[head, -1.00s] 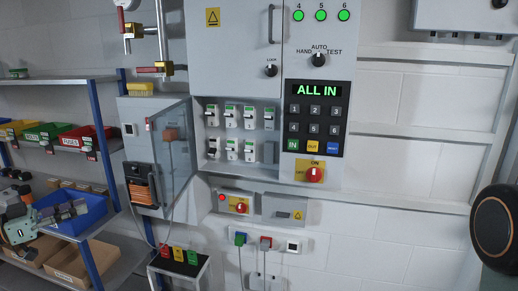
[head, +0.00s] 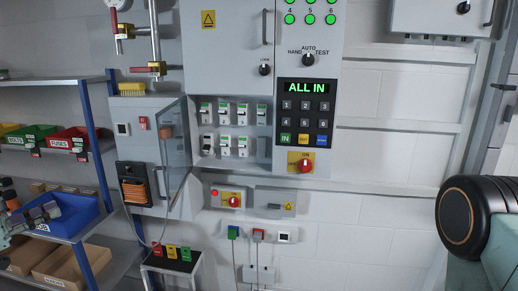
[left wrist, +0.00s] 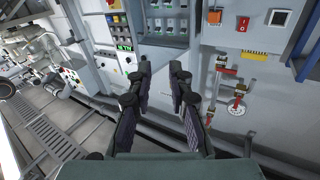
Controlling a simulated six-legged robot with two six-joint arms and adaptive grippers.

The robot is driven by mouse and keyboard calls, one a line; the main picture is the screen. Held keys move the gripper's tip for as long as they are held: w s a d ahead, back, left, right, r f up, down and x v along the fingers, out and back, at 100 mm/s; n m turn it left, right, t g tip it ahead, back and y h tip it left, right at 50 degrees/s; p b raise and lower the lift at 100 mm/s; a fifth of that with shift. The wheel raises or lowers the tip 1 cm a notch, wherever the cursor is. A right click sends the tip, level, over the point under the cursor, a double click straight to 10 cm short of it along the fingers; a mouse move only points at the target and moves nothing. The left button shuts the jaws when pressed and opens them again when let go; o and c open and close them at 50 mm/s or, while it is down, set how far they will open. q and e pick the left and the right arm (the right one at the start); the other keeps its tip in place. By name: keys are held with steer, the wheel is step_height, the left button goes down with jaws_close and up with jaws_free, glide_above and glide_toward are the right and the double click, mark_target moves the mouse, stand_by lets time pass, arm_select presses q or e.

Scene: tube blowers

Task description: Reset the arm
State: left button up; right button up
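My left gripper (head: 38,215) shows at the left edge of the head view, in front of the shelf, with part of it cut off. In the left wrist view, its two dark fingers (left wrist: 160,88) stand apart with a clear gap and nothing between them. My right arm shows as a dark rounded link (head: 468,217) at the right edge of the head view; its gripper is out of view. The wall cabinet's keypad panel (head: 303,112) reads "ALL IN" in green. Green lamps (head: 310,19) are lit above it.
A blue-posted shelf (head: 88,150) with a blue bin (head: 70,212) stands at the left. A small open cabinet (head: 150,150) hangs beside it. A stand (head: 172,262) with coloured blocks is below. The wall at the centre right is clear.

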arm_select(q)
steer(key=w+d+f+n+t+y+b, duration=0.2)
steer(key=w+d+f+n+y+b, duration=0.1)
steer(key=w+d+f+n+y, duration=0.45)
steer(key=s+d+f+n+g+y+b, duration=0.1)
steer(key=s+d+f+g+b, duration=0.15)
steer(key=d+f, duration=0.55)
steer(key=s+d+f+n+g+b, duration=0.1)
steer(key=s+d+f+n+g, duration=0.15)
steer(key=d+f, duration=0.45)
steer(key=s+d+f+g+b, duration=0.2)
steer(key=s+d+f+g, duration=0.1)
steer(key=s+f, duration=0.5)
steer(key=s+d+f+g+b, duration=0.2)
steer(key=s+d+f+g, duration=0.15)
steer(key=s+f, duration=0.45)
steer(key=s+d+f+m+g+b, duration=0.1)
steer(key=s+f+b, duration=0.1)
steer(key=s, duration=0.5)
steer(key=s+d+f+g+y+b, duration=0.1)
steer(key=s+d+f+g+b, duration=0.1)
steer(key=s+f, duration=0.3)
steer(key=s+d+f+m+g+y+b, duration=0.1)
steer(key=s+f+g+b, duration=0.1)
steer(key=s, duration=0.7)
steer(key=shift+d+f+m+b, duration=0.3)
steer(key=shift+f+b, duration=0.45)
steer(key=shift+b, duration=0.2)
